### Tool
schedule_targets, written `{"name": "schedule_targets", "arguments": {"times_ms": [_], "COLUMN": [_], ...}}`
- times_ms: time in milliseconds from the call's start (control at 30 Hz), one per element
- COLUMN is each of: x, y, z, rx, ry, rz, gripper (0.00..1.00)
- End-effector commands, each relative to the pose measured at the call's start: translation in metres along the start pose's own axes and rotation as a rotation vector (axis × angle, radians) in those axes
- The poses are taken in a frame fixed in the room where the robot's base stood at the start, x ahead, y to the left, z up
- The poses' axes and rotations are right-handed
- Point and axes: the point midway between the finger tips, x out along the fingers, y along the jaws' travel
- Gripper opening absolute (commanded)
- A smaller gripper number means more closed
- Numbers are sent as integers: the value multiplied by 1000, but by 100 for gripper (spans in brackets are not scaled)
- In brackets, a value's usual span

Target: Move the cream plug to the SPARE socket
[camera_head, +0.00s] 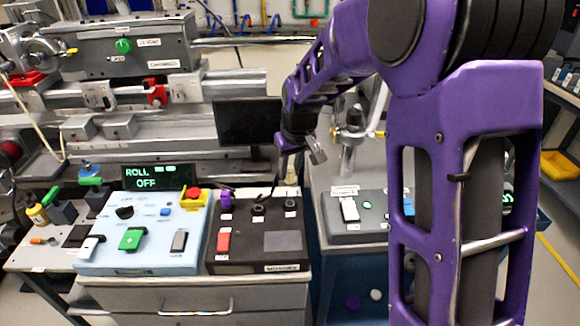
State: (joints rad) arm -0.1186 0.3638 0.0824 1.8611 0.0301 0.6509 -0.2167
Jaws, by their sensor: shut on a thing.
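My gripper (291,156) hangs above the back edge of the black panel box (241,254), jaws pointing down. It is shut on the cream plug (291,173), which shows as a small pale shape just below the jaws. A dark cable appears to run down from near the plug. The black panel has a purple plug (226,199) at its back left. A middle socket (258,208) and a right socket (290,205) look empty. The small labels by them are too small to read, so I cannot tell which is SPARE. The plug looks apart from the panel.
A pale blue control box (146,255) with a green switch stands left of the black panel. A grey box (350,232) with a white switch stands to the right, across a gap. A dark monitor (247,122) stands behind. My purple arm blocks much of the right side.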

Motion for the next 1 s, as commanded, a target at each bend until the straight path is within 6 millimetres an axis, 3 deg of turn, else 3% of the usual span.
{"name": "schedule_targets", "arguments": {"times_ms": [600,1000], "x": [55,62], "y": [0,0], "z": [16,17], "rx": [0,0], "ry": [-1,0], "rz": [0,0], "gripper": [0,0]}}
